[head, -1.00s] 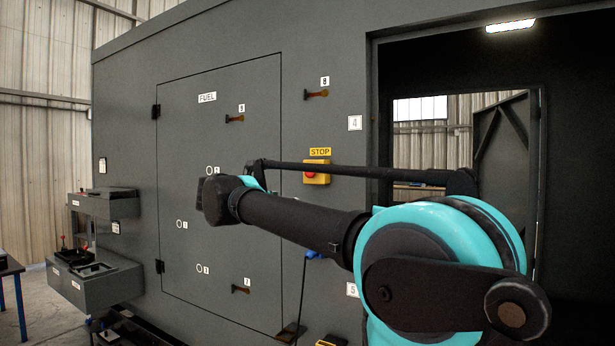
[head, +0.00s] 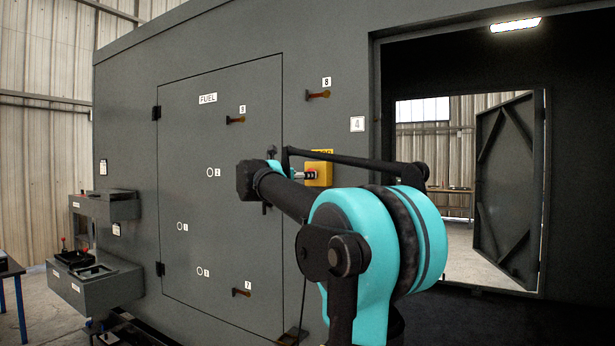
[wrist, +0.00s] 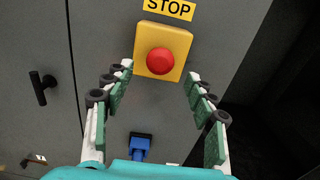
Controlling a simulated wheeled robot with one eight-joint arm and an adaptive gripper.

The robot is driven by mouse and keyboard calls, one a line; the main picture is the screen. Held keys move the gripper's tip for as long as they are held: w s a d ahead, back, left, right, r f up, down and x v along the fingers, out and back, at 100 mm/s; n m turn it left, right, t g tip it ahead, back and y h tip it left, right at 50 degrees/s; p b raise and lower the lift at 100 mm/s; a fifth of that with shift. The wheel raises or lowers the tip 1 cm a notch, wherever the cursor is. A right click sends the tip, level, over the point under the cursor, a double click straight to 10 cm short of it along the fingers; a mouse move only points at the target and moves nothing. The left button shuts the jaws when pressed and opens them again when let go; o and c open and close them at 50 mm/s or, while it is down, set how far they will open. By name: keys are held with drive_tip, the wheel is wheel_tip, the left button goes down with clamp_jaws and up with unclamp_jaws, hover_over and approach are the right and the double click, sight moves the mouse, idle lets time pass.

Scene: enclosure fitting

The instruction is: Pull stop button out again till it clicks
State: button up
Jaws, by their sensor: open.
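The stop button (wrist: 160,61) is a round red knob on a yellow box (wrist: 178,35), fixed to the grey enclosure wall under a STOP label (wrist: 168,9). In the wrist view my gripper (wrist: 160,78) is open. Its two green-padded fingers stand apart, one on each side below the button, and touch nothing that I can see. In the head view the yellow box (head: 321,170) shows just beyond my arm, which hides the red knob and part of the label. My gripper's fingers (head: 302,175) show only slightly there, near the box's left side.
A blue fitting (wrist: 140,146) is on the wall below the button. A dark handle (wrist: 42,88) is on the door at left. An open dark doorway (head: 455,75) lies right of the box. Grey shelves (head: 100,280) jut out at far left.

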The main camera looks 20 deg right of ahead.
drive_tip(key=shift+x, duration=2.15)
